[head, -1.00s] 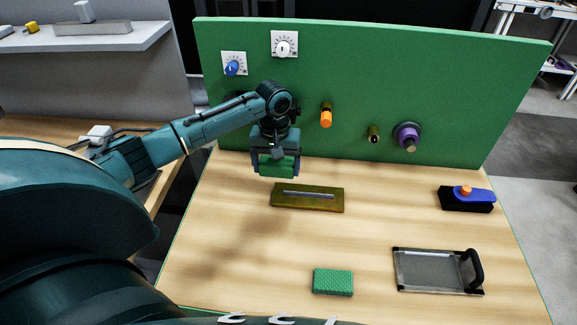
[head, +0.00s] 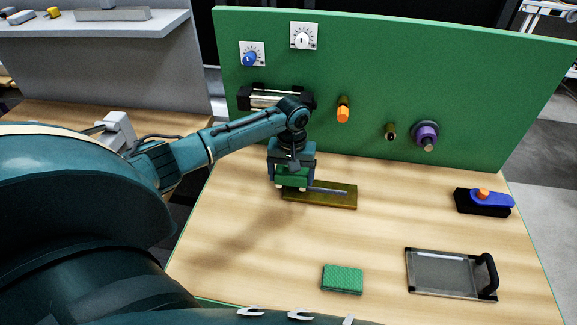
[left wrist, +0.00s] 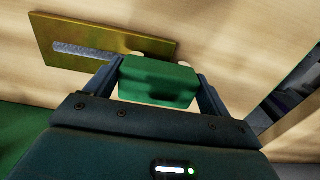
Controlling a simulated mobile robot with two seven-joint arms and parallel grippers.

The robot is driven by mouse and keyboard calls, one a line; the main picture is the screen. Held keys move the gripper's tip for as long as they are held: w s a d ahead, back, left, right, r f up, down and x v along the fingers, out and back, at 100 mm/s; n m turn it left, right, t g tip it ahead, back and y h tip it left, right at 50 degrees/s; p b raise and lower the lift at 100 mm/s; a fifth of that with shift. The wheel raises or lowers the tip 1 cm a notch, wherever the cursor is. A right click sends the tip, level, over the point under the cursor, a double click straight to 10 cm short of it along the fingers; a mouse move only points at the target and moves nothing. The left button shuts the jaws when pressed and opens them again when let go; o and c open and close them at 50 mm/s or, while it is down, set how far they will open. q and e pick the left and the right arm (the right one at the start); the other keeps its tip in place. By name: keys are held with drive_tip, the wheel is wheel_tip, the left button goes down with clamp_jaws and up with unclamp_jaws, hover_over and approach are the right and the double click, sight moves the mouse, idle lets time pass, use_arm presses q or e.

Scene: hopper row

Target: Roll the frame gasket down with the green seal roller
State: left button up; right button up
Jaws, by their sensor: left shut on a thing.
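My left gripper (head: 291,177) is shut on the green seal roller (left wrist: 158,83), a green block with pale rollers under it. It holds the roller at the left end of an olive-brown plate (head: 335,200). A thin grey strip, apparently the frame gasket (head: 328,190), lies along this plate. In the left wrist view the plate (left wrist: 60,30) and strip (left wrist: 85,52) extend away from the roller. One pale roller overlaps the plate's end there. I cannot tell whether the roller touches the strip. My right gripper is not in view.
A green board (head: 460,90) with dials and knobs stands behind the bench (head: 230,255). A green textured block (head: 342,279) and a clear panel with a black handle (head: 440,272) lie in front. A blue and black device (head: 483,202) sits at right. The front left is clear.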

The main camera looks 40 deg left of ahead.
use_arm(q)
drive_tip(key=w+d, duration=0.2)
drive_tip(key=d, duration=0.2)
drive_tip(key=w+d+b, duration=0.1)
drive_tip(key=w+d, duration=0.1)
drive_tip(key=d, duration=0.3)
drive_tip(key=w+d, duration=0.3)
drive_tip(key=d, duration=0.2)
drive_tip(key=shift+d+r, duration=0.2)
drive_tip(key=shift+d, duration=0.05)
drive_tip(key=shift+w+d+b, duration=0.25)
drive_tip(key=shift+d+b, duration=0.05)
drive_tip(key=shift+d, duration=0.1)
drive_tip(key=shift+r, duration=0.1)
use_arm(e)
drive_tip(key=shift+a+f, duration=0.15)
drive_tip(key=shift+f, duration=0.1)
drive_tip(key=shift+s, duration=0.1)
use_arm(q)
drive_tip(key=shift+r+p, duration=0.1)
drive_tip(key=shift+p, duration=0.35)
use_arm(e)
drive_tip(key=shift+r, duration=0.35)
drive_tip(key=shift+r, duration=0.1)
